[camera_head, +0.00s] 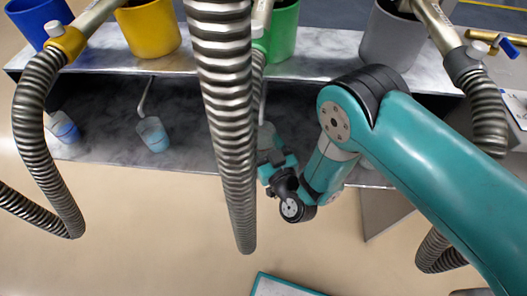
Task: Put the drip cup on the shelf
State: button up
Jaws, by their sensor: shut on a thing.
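My gripper (270,156) is at the front of the lower shelf, just right of the central hose. It is shut on a greyish drip cup (267,134), mostly hidden by the gripper and hose, so its contents cannot be told. The dark lower shelf (195,105) runs under the bench top. Two clear cups with pale blue liquid stand toward its left: one (152,135) with a thin raised handle and another (64,128) at the far left. I cannot tell whether the held cup touches the shelf.
Blue (36,18), yellow (148,28), green (283,35) and grey (391,38) containers stand on the bench top (330,50). Ribbed metal hoses hang in front, the central hose (228,120) close beside my gripper. Bare floor (150,225) lies in front.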

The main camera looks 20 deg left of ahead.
jog(key=shift+w+a+f+b, duration=0.25)
jog(key=shift+w+f+b, duration=0.05)
jog(key=shift+f, duration=0.4)
jog(key=shift+f, duration=0.15)
jog(key=o, duration=1)
jog(key=shift+s+d, duration=0.1)
jog(key=shift+s, duration=0.1)
jog(key=p+v, duration=1.1)
jog(key=shift+s+d, duration=0.15)
jog(key=shift+d, duration=0.15)
